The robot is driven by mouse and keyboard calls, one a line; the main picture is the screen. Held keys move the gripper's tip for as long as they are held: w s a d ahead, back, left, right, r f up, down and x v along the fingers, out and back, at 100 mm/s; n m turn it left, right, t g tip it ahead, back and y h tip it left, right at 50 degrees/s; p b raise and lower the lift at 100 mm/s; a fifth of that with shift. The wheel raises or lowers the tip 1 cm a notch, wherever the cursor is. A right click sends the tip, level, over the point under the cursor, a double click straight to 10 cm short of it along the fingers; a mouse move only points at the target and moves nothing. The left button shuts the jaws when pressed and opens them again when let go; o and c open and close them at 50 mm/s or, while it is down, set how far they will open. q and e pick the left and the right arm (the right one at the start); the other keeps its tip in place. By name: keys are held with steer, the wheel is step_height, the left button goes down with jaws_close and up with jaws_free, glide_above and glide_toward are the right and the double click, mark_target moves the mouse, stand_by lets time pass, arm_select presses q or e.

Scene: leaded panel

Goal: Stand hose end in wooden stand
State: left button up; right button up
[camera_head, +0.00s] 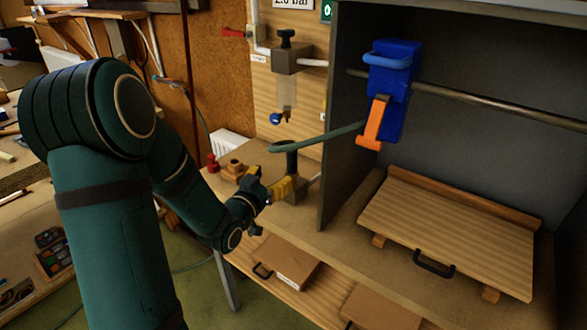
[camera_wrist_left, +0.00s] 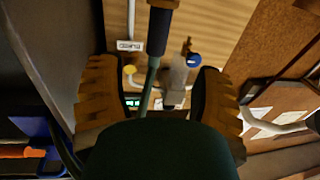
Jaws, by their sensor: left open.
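A green hose (camera_head: 325,136) runs across from the right to a dark upright sleeve (camera_head: 291,158) at the bench's left end. In the left wrist view, the hose (camera_wrist_left: 148,85) and a dark sleeve (camera_wrist_left: 159,32) show beyond my fingers. A small wooden block with a round top (camera_head: 232,170), which looks like the wooden stand, sits on the bench left of my gripper. My left gripper (camera_head: 285,187) is low at the bench beside the sleeve's base. Its yellow-orange fingers are apart in the wrist view (camera_wrist_left: 162,95). I cannot tell whether they touch the hose.
A grey partition (camera_head: 348,110) stands just right of the gripper. A blue-and-orange holder (camera_head: 392,75) hangs on a rail. A wooden board with a black handle (camera_head: 450,230) lies at right. A filter unit (camera_head: 287,90) is on the back wall. A red fitting (camera_head: 212,162) stands near the wooden block.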

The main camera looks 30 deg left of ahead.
mark_target(289, 159)
arm_select(q)
steer(key=w, duration=1)
steer(key=shift+a+r, duration=0.2)
jaws_close()
